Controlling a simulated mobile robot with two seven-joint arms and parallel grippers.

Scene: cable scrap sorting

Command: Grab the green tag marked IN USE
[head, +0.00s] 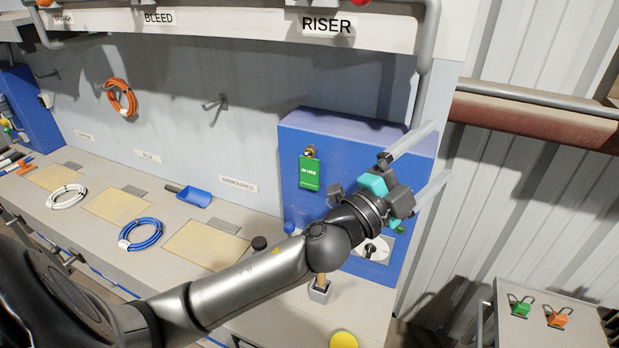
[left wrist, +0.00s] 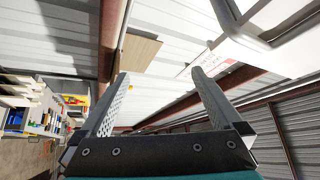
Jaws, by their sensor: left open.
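The green IN USE tag (head: 309,173) hangs from a brass hook on the front of a blue box (head: 360,140) on the right of the bench. My left gripper (head: 426,165) is just right of the tag, in front of the box's right side. Its fingers point right, away from the tag, and are spread apart with nothing between them. The left wrist view shows the two open fingers (left wrist: 158,82) against the wall and roof. The tag is not in that view. My right gripper does not show.
An orange cable coil (head: 121,98) hangs on the back panel. White (head: 66,196) and blue (head: 141,235) coils and a blue scoop (head: 194,196) lie on the bench. Another green tag (head: 520,308) and an orange tag (head: 557,317) lie on a cart at lower right. A rotary switch is below my gripper.

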